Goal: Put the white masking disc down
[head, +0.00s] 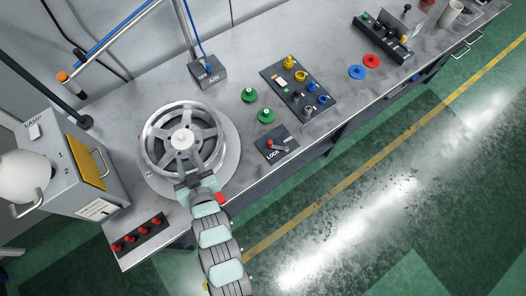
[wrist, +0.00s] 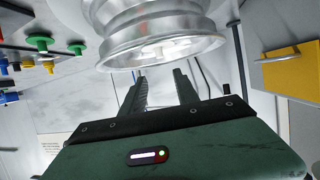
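A small pale disc (head: 182,140), which looks like the white masking disc, sits over the hub of a silver spoked wheel (head: 152,150). The wheel lies on a round grey plate (head: 230,150) at the left of the bench. My gripper (head: 187,183) is at the wheel's near edge, short of the hub. In the wrist view, the two dark fingers of my gripper (wrist: 160,82) stand apart below the wheel rim (wrist: 165,50), with nothing seen between them. The pale disc cannot be made out in the wrist view.
A grey lamp box (head: 75,160) with a yellow panel stands left of the wheel. Two green knobbed discs (head: 257,105), a lock switch (head: 276,145) and a dark peg panel (head: 296,88) lie to the right.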

